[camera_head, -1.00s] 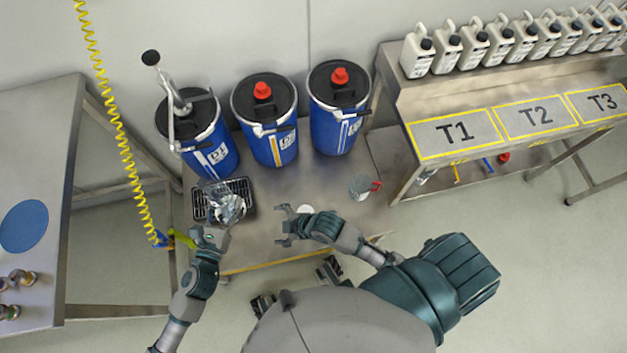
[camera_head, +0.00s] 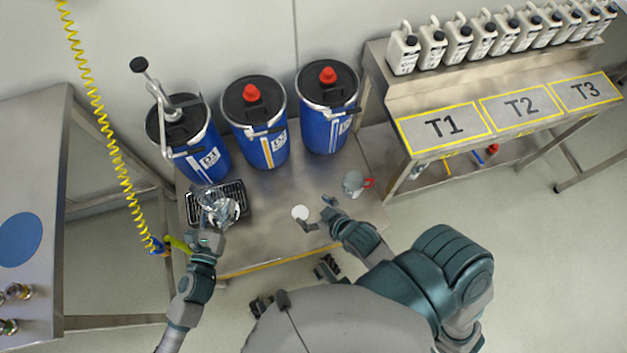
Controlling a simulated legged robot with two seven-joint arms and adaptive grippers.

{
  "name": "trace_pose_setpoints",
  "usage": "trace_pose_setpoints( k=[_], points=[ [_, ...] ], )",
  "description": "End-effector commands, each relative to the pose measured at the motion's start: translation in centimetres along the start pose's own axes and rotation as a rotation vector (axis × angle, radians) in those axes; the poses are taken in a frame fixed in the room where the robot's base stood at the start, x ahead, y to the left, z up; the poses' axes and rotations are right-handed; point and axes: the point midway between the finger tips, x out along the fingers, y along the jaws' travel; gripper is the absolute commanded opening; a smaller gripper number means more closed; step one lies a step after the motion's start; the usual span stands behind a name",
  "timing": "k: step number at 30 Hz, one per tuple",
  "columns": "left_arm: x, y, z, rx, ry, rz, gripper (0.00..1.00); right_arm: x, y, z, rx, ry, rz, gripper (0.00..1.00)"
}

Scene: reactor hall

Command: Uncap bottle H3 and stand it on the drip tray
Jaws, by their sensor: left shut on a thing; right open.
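A clear, shiny bottle (camera_head: 219,211) is at the black drip tray (camera_head: 240,190) on the steel bench. I cannot read its label or tell whether its base rests on the grid. My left gripper (camera_head: 214,229) is shut on the bottle from the near side and hides part of it. A round white disc (camera_head: 300,212), possibly a cap, lies on the bench right of the tray. My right gripper (camera_head: 319,213) is open and empty, with its fingers just right of the disc.
Three blue drums (camera_head: 265,140) line the back, the left one with a pump (camera_head: 158,92). A yellow coiled hose (camera_head: 112,150) hangs at left. A shelf of white canisters (camera_head: 457,42) stands at right.

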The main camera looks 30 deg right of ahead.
Motion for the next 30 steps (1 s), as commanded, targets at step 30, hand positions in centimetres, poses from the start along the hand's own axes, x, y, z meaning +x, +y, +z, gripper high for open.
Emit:
trace_pose_setpoints(
  k=[30],
  points=[
    [-0.2, -0.2, 2.7, -0.001, -0.001, -0.001, 0.0, -2.4, 0.1, -4.0, -0.007, 0.036, 0.004, 0.93]
  ],
)
